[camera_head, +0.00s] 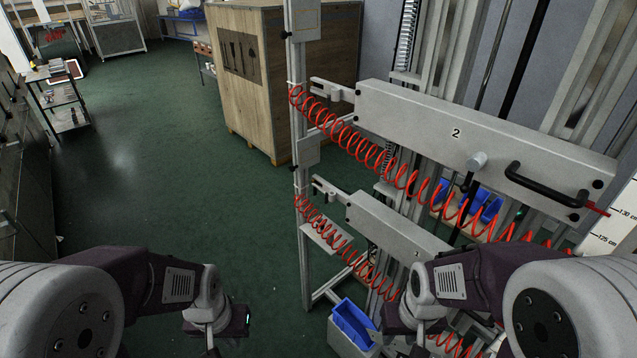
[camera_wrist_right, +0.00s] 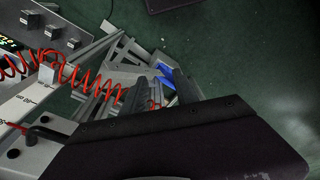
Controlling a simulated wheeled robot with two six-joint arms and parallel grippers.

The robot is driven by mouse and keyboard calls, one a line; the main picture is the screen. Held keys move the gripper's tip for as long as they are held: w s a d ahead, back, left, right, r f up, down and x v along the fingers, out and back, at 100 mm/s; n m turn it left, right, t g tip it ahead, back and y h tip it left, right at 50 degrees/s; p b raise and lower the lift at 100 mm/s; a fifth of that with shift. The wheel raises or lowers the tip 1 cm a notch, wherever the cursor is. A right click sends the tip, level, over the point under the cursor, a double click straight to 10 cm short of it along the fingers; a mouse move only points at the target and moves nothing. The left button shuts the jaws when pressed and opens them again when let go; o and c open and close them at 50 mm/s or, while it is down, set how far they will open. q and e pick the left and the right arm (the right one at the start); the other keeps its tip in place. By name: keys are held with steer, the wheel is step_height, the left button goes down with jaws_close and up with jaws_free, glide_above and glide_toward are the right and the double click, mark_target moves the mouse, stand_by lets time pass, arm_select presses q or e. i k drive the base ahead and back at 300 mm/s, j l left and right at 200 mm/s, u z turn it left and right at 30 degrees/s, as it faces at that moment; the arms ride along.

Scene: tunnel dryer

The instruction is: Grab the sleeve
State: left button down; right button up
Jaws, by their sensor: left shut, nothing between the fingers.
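I cannot identify a sleeve with certainty. A short grey cylinder (camera_head: 477,160) sticks out of the front of the grey beam marked 2 (camera_head: 420,117), left of a black bar handle (camera_head: 540,186). My left gripper (camera_head: 212,350) is low in the head view, over the green floor, shut and empty; its tips are cut off by the bottom edge. My right gripper (camera_wrist_right: 160,88) shows two dark fingers apart in the right wrist view, with nothing held between them. It is low beside the machine, below the beams; its wrist partly hides it in the head view.
Red coiled hoses (camera_head: 368,150) hang along the beams. A lower grey beam (camera_head: 395,227) and a slim post (camera_head: 300,130) stand close to my right arm. A blue bin (camera_head: 352,325) sits below. A wooden crate (camera_head: 245,80) stands behind. The floor at left is open.

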mark_target(320, 230)
steer(key=i+u, duration=0.6)
steer(key=u, duration=0.2)
steer(key=i+l+u, duration=0.25)
steer(key=u, duration=0.15)
